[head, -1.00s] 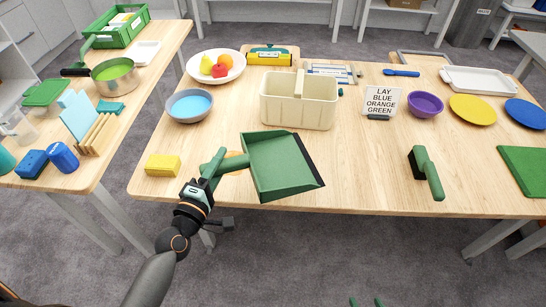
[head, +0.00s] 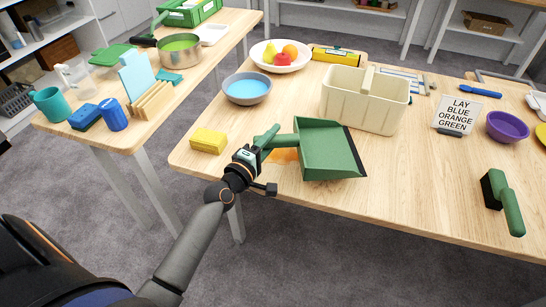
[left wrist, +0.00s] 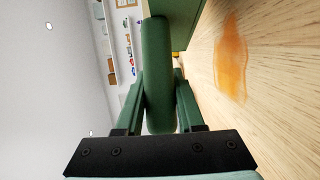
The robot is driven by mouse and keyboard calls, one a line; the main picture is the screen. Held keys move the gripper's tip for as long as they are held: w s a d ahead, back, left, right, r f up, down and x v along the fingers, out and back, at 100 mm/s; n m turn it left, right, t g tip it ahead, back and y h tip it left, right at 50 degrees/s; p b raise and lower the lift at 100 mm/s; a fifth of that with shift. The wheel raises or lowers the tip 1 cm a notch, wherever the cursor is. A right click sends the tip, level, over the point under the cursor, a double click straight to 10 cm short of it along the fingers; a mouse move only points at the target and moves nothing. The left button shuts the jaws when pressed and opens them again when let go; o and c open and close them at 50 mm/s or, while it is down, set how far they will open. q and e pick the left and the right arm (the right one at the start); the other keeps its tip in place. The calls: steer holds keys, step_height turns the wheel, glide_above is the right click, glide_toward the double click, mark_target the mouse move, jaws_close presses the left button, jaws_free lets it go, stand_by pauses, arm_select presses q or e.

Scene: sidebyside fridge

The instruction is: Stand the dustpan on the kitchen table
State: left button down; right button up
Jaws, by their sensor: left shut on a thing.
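The green dustpan (head: 328,150) is at the front left edge of the kitchen table (head: 420,180), its pan to the right and its handle to the left. My left gripper (head: 262,146) is shut on the handle, which also shows between the fingers in the left wrist view (left wrist: 158,75). I cannot tell whether the pan touches the table top. An orange spill (left wrist: 231,55) lies on the wood close by; in the head view the dustpan partly hides it. My right gripper is not in view.
A yellow sponge (head: 208,141) lies left of the gripper. A cream caddy (head: 362,105) stands behind the dustpan, a blue-filled bowl (head: 247,89) behind left. A green brush (head: 503,200) lies at right. The table between brush and dustpan is clear.

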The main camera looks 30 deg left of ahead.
arm_select(q)
steer(key=shift+w+a+f, duration=0.2)
steer(key=shift+w+f, duration=0.1)
steer(key=shift+f, duration=0.1)
steer(key=shift+w+a+f+b, duration=0.1)
steer(key=shift+w+f+b, duration=0.25)
steer(key=shift+b, duration=0.4)
step_height(320, 180, down, 2)
steer(key=shift+f+b, duration=0.25)
steer(key=shift+b, duration=0.95)
steer(key=shift+a+f+b, duration=0.1)
steer(key=shift+f+b, duration=0.35)
steer(key=shift+b, duration=0.05)
steer(key=shift+r, duration=0.15)
steer(key=shift+f, duration=0.2)
steer(key=c, duration=0.5)
jaws_free()
steer(key=shift+r, duration=0.1)
